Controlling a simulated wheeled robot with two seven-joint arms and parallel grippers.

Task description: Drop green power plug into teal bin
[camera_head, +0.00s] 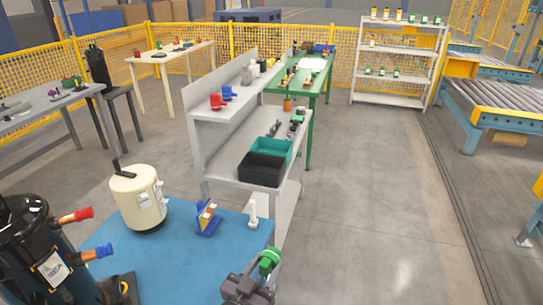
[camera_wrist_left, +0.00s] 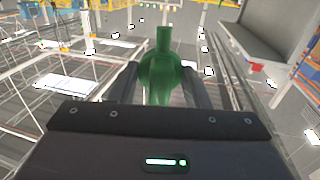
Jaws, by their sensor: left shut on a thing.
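The green power plug (camera_head: 269,260) is held in my left gripper (camera_head: 262,268), at the bottom of the head view near the right edge of the blue table. In the left wrist view the plug (camera_wrist_left: 162,68) stands between the two dark fingers of the gripper (camera_wrist_left: 162,88), which are shut on it. The teal bin (camera_head: 272,150) sits on the lower shelf of the grey workbench, behind a black bin (camera_head: 262,170). It is farther away than my gripper and apart from it. My right gripper is not in view.
A blue table (camera_head: 180,262) holds a cream tank (camera_head: 138,198), a blue stand (camera_head: 208,218), a white upright part (camera_head: 253,212) and a black compressor (camera_head: 35,245). The grey workbench (camera_head: 228,165) stands behind. Open floor (camera_head: 360,200) lies to the right.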

